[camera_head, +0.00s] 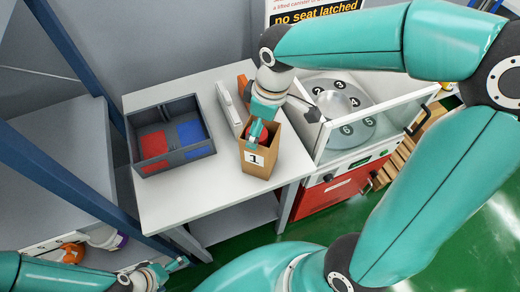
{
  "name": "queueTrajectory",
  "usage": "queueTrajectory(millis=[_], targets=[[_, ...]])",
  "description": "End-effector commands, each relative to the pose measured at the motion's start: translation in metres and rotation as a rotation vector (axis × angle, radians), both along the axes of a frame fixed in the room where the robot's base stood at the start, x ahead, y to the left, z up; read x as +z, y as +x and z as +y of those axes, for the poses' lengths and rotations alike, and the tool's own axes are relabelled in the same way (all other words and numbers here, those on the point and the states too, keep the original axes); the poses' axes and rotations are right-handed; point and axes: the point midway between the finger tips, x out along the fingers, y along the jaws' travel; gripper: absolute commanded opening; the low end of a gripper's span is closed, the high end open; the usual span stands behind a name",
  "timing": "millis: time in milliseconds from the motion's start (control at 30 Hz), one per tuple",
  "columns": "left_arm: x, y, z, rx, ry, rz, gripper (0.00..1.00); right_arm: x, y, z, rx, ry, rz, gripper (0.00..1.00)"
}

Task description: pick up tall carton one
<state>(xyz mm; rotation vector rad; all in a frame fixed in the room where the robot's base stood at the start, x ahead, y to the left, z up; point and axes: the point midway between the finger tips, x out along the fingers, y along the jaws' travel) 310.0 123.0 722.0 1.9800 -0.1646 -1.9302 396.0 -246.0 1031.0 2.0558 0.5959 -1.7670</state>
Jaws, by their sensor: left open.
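Tall carton one (257,163) is a brown open-topped box with a white label reading 1. It stands upright on the front right part of the white table (185,205). My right gripper (258,132) points down at the carton's open top, with a teal finger at the mouth. A red rounded thing (265,133) shows in the mouth; its lower part is hidden. Whether the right fingers grip anything is hard to see. My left gripper (175,267) is open, low at the bottom left, below the table's front edge and well apart from the carton.
A dark grey tray (180,163) with red and blue compartments stands left of the carton. A white upright panel (229,108) stands behind it. A machine with a numbered round plate (343,104) is at the right. Blue posts (70,185) rise at the left.

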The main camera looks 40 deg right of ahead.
Motion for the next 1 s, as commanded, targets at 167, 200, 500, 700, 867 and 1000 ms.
queueTrajectory(millis=[167,200,500,700,867,1000], targets=[[0.008,0.000,0.000,0.000,0.000,0.000,1.00,-0.024,-0.003,0.004,0.000,0.000,0.007,1.00],[0.007,0.000,0.000,0.000,0.000,0.000,1.00,-0.031,-0.001,0.004,0.000,0.000,0.007,1.00],[0.008,0.000,0.000,0.000,0.000,0.000,1.00,-0.044,0.002,0.005,-0.001,0.001,0.001,1.00],[0.008,0.000,0.000,0.000,0.000,0.000,1.00,-0.044,0.002,0.005,-0.001,0.001,0.001,0.80],[0.008,0.000,0.000,0.000,0.000,0.000,1.00,-0.044,0.001,0.005,-0.001,0.001,0.001,0.53],[0.008,0.000,0.000,0.000,0.000,0.000,1.00,-0.044,0.001,0.005,-0.001,0.001,0.001,0.30]])
